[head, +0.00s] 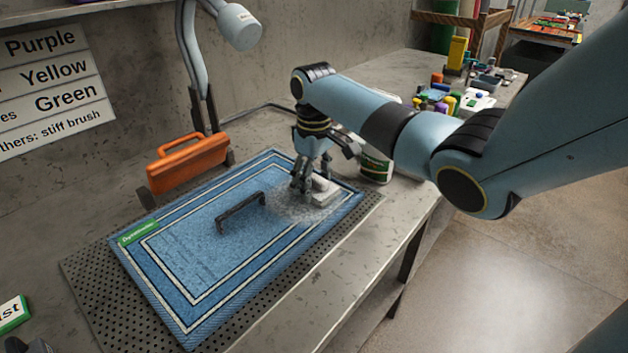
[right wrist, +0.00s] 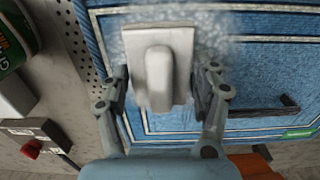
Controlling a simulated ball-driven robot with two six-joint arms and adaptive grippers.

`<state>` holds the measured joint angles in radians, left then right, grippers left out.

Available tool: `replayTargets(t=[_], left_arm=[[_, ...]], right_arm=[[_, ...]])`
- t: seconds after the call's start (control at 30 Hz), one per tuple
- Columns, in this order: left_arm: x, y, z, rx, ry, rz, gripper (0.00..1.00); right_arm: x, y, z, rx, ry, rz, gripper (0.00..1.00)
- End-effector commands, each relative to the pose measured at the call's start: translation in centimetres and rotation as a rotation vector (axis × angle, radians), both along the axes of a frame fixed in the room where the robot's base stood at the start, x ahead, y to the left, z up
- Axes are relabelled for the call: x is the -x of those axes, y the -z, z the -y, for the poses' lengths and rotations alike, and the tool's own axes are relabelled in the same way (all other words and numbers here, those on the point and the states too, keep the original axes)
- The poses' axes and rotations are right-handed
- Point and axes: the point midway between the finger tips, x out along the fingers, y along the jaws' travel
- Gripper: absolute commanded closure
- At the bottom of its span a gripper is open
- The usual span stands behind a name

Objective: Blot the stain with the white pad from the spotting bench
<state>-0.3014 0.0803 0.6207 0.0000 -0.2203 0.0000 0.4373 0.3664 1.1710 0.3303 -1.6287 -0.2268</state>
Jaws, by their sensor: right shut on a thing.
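The blue rug (head: 185,245) with white border lines lies on the perforated bench top. A whitish, foamy patch (head: 290,207) spreads over its right part; any stain colour under it is hidden. My right gripper (head: 311,187) is shut on the white pad (head: 326,194), low over the rug at this patch. In the right wrist view the pad (right wrist: 183,42) is a flat white block with a raised grip between my right gripper's fingers (right wrist: 163,82). The pad appears to rest on the rug; its underside is hidden. My left gripper is not in view.
A dark bar handle (head: 240,213) stands on the rug just left of the patch. An orange tool (head: 188,163) stands behind the rug. A white and green container (head: 376,168) is close right of my gripper. Bottles and small items (head: 447,100) crowd the far bench.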

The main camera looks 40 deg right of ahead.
Motion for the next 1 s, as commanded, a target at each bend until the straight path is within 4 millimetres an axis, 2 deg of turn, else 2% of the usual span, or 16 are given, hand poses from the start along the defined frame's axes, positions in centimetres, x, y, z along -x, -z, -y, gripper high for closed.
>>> replayTargets(t=[1.0], left_arm=[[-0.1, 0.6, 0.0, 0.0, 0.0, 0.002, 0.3]], right_arm=[[0.0, 1.2, 0.0, 0.0, 0.0, 0.0, 0.65]])
